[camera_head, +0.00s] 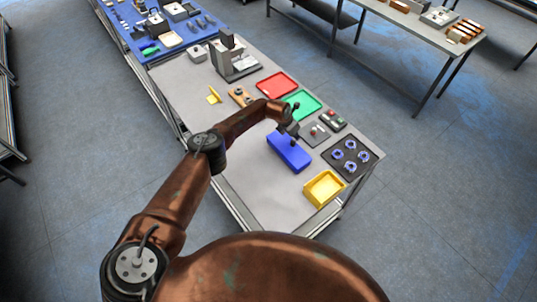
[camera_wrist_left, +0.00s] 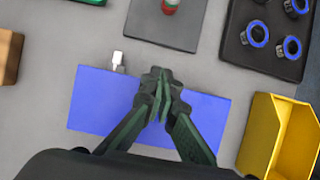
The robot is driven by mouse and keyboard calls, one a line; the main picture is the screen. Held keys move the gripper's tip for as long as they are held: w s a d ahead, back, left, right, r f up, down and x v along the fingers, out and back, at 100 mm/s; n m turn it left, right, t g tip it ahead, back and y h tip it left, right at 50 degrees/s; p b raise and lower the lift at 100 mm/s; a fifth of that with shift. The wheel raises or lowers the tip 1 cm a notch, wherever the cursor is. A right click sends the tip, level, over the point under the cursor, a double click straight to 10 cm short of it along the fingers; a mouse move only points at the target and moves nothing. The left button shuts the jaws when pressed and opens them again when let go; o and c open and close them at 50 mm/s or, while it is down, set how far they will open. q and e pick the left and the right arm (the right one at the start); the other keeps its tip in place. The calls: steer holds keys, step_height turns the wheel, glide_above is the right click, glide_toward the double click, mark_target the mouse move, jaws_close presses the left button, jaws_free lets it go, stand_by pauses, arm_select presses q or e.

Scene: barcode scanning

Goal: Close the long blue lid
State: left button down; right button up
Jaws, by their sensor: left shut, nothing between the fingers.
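The long blue lid (camera_head: 288,152) appears as the flat blue top of a long box on the grey table. In the left wrist view the lid (camera_wrist_left: 98,100) is a plain blue rectangle, lying flat, with no opening visible. My left gripper (camera_head: 296,137) is over the far side of the lid. In the left wrist view my left gripper (camera_wrist_left: 162,82) has its fingers together, empty, and covers the middle of the lid. Whether the fingertips touch it I cannot tell. My right gripper is not in view.
A yellow bin (camera_head: 324,188) stands in front to the right. A black tray with blue rings (camera_head: 351,158) and a grey plate (camera_head: 315,133) lie close by. Green (camera_head: 303,104) and red (camera_head: 277,85) trays lie farther back. The near left table is clear.

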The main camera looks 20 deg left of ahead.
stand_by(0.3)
arm_select(q)
step_height(320, 180, up, 5)
steer(key=p, duration=0.3)
steer(key=shift+w+f, duration=0.1)
steer(key=w+d+r+b, duration=0.4)
steer(key=w+r+b, duration=0.1)
steer(key=b, duration=0.3)
steer(key=shift+w+d+r, duration=0.15)
steer(key=shift+d+r, duration=0.05)
steer(key=shift+r, duration=0.4)
